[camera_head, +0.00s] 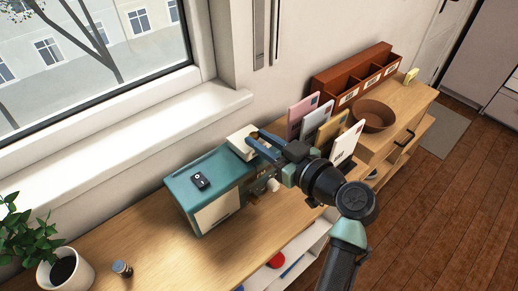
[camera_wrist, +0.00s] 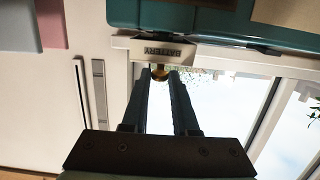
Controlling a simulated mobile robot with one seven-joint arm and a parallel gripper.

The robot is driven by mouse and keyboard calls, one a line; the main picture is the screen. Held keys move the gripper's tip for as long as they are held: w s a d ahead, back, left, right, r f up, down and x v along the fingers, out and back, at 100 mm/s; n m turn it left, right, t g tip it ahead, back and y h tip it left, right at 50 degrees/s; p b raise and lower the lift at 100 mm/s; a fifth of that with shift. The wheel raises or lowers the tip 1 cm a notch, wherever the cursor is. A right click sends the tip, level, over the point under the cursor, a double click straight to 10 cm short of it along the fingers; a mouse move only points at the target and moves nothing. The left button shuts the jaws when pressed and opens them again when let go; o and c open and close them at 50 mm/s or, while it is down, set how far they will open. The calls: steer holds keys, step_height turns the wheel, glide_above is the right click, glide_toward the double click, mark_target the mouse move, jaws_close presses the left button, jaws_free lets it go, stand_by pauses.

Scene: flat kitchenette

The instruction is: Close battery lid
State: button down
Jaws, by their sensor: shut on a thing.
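The battery lid (camera_wrist: 165,52) is a cream panel labelled BATTERY, seen upside down in the wrist view, with a small brass knob (camera_wrist: 160,74). In the head view the lid (camera_head: 239,142) stands out at the back right of a teal box (camera_head: 176,182), above its top. The box's teal edge (camera_wrist: 220,24) also shows in the wrist view. My gripper (camera_head: 256,142) reaches the lid from the right, its fingers (camera_wrist: 160,76) shut on the knob. The opening behind the lid is hidden.
A small black device (camera_head: 201,181) lies on the teal box. Upright cards (camera_head: 325,129), a brown bowl (camera_head: 372,115) and a red-brown organizer (camera_head: 352,80) stand to the right. A potted plant (camera_head: 66,270) and small jar (camera_head: 122,269) are at left. Bare wooden counter (camera_head: 254,233) lies in front.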

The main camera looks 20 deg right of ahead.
steer(key=shift+s+d+f+b, duration=0.1)
steer(key=shift+s+f+b, duration=0.3)
steer(key=shift+f+b, duration=0.4)
steer(key=c, duration=0.7)
jaws_free()
steer(key=shift+r, duration=0.1)
steer(key=shift+w, duration=0.1)
steer(key=shift+r, duration=0.1)
steer(key=b+v, duration=0.1)
steer(key=v, duration=1.2)
